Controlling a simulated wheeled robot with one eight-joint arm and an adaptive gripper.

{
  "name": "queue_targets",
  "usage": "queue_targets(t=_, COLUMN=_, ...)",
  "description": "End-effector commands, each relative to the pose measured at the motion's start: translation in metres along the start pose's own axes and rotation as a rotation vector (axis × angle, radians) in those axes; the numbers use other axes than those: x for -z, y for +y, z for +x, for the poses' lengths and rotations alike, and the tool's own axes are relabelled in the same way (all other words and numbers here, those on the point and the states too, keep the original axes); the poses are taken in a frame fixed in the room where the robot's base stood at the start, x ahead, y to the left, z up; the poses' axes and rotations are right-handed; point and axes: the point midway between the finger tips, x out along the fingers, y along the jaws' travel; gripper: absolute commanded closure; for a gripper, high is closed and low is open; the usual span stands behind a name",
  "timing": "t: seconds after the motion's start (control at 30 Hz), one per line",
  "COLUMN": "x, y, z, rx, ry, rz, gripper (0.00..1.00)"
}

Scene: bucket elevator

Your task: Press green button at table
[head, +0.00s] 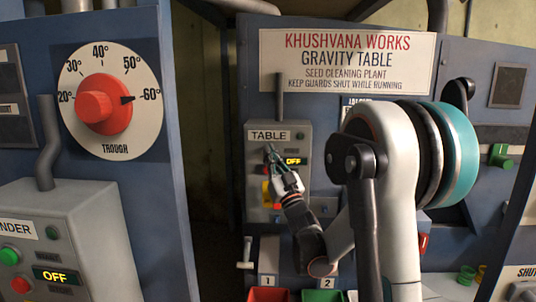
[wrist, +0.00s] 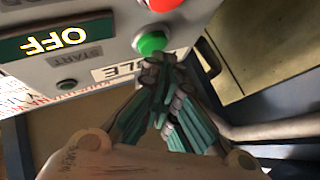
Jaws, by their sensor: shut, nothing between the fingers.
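The grey control box labelled TABLE (head: 300,190) hangs on the blue machine in the head view. Its display (head: 293,161) reads OFF in yellow, and it also reads OFF, upside down, in the wrist view (wrist: 54,40). The round green button (wrist: 151,43) shows in the wrist view, below a red button (wrist: 166,4). In the head view my gripper (head: 271,153) covers the spot where the green button sits. My gripper (wrist: 166,62) is shut and empty, its fingertips right at the green button's lower edge in the wrist view. I cannot tell whether they touch it.
Another grey box (head: 75,235) at lower left carries its own green button (head: 10,256), red button and OFF display. A red TROUGH dial (head: 100,103) is above it. Red (head: 268,295) and green (head: 322,296) bins stand below the TABLE box. A grey pipe rises above that box.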

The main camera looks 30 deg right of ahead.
Motion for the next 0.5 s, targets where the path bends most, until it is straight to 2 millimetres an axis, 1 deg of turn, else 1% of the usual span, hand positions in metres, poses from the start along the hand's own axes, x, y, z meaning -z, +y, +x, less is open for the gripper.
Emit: queue_targets(t=0.5, x=-0.0031, y=0.003, z=0.0039, rx=0.0, ry=0.0, rz=0.0, gripper=1.0)
